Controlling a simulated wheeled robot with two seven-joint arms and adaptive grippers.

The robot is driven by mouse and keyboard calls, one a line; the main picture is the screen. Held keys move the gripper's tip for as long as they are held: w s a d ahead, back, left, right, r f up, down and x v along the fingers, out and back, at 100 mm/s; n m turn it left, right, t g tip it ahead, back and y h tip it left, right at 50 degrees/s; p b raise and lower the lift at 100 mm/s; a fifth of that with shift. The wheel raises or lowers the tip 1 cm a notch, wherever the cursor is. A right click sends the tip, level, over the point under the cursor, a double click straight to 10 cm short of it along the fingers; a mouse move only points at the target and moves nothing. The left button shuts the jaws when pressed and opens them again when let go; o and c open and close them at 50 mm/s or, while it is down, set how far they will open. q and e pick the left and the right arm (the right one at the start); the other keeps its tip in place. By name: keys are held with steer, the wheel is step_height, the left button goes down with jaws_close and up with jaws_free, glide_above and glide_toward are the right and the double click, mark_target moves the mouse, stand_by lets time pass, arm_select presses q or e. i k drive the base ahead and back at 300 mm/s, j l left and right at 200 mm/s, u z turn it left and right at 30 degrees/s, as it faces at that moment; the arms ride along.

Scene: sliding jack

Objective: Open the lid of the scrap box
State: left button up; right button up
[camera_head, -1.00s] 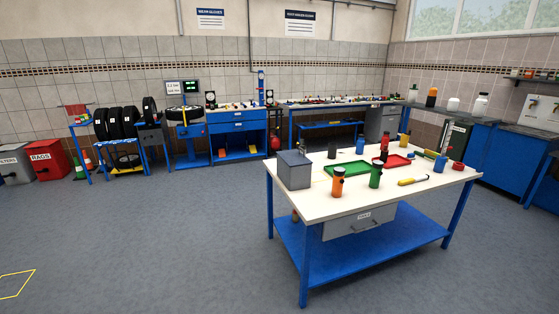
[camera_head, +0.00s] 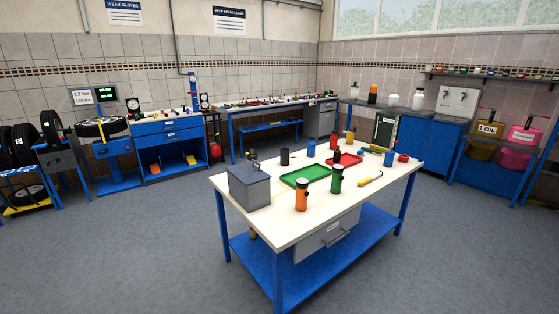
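A grey box (camera_head: 249,188) stands on the near left corner of the white-topped workbench (camera_head: 270,228). Its top looks closed, and a small dark upright part (camera_head: 253,157) shows at its back edge. I can read no label on it, so I cannot tell for sure that it is the scrap box. Neither of my grippers is in view.
Beside the box are an orange bottle (camera_head: 301,196), a green bottle (camera_head: 336,180), a dark cylinder (camera_head: 285,157), a green tray (camera_head: 284,180) and a red tray (camera_head: 358,158). The grey floor (camera_head: 120,255) in front and to the left is clear.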

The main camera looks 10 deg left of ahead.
mark_target(247, 173)
steer(key=i+j+z, duration=0.2)
steer(key=j+z, duration=0.2)
steer(key=j, duration=0.15)
steer(key=i+j+z, duration=0.2)
steer(key=j, duration=0.15)
steer(key=j+z, duration=0.2)
steer(key=i+j, duration=0.05)
steer(key=j, duration=0.05)
